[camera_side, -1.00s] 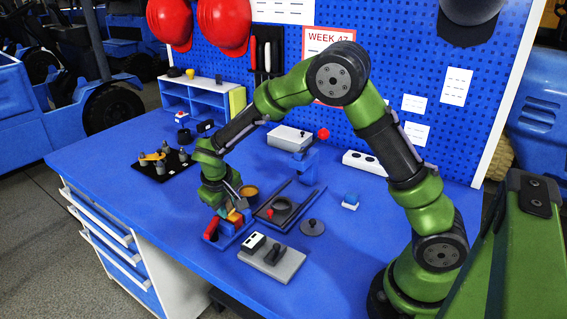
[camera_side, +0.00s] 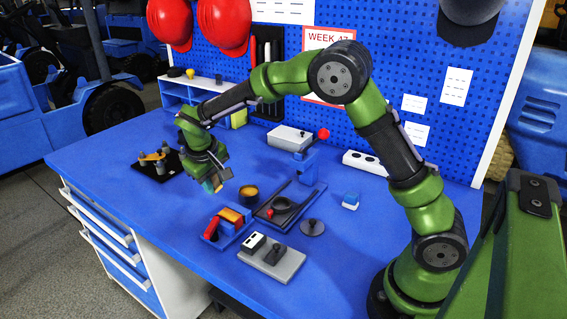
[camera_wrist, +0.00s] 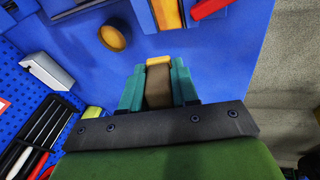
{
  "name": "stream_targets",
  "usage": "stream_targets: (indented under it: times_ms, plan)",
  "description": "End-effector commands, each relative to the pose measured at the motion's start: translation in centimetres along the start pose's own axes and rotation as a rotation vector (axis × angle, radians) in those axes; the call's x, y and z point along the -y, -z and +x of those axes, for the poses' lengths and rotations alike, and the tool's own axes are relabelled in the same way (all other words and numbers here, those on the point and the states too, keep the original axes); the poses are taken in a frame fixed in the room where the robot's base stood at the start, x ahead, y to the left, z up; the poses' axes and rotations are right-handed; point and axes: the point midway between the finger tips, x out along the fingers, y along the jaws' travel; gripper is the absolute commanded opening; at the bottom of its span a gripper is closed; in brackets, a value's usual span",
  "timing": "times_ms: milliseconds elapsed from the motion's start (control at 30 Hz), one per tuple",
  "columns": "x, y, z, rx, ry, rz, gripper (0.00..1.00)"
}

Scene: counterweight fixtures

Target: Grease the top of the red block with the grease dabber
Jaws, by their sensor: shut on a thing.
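My gripper (camera_side: 214,183) is shut on a brown-bodied tool with a yellow-orange end, apparently the grease dabber; it shows between the teal fingers in the wrist view (camera_wrist: 158,88). It is held above the table, left of a round cup with ochre contents (camera_side: 249,191), also seen in the wrist view (camera_wrist: 112,38). A red elongated piece (camera_side: 211,229) lies in the blue rack, beside an orange one (camera_side: 231,215). I cannot tell which red thing is the task's block.
The blue rack (camera_side: 240,233) stands near the front edge. A dark tray with a ring (camera_side: 282,205) and blue post (camera_side: 305,163) is right of the cup. A grey switch plate (camera_side: 275,261) lies in front. A black board with pegs (camera_side: 157,171) is left of my gripper.

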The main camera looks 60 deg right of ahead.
Motion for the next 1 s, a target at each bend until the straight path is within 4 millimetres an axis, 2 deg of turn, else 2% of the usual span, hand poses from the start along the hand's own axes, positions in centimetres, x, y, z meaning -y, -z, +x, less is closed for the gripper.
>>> stream_targets:
  times_ms: [100, 267, 1000]
  plan:
    - [-0.3, 0.3, -1.1, -0.004, 0.000, 0.000, 0.00]
    - [-0.5, 0.4, -1.8, -0.002, 0.000, 0.000, 0.00]
    - [-0.6, 0.4, -1.8, -0.001, 0.000, 0.000, 0.00]
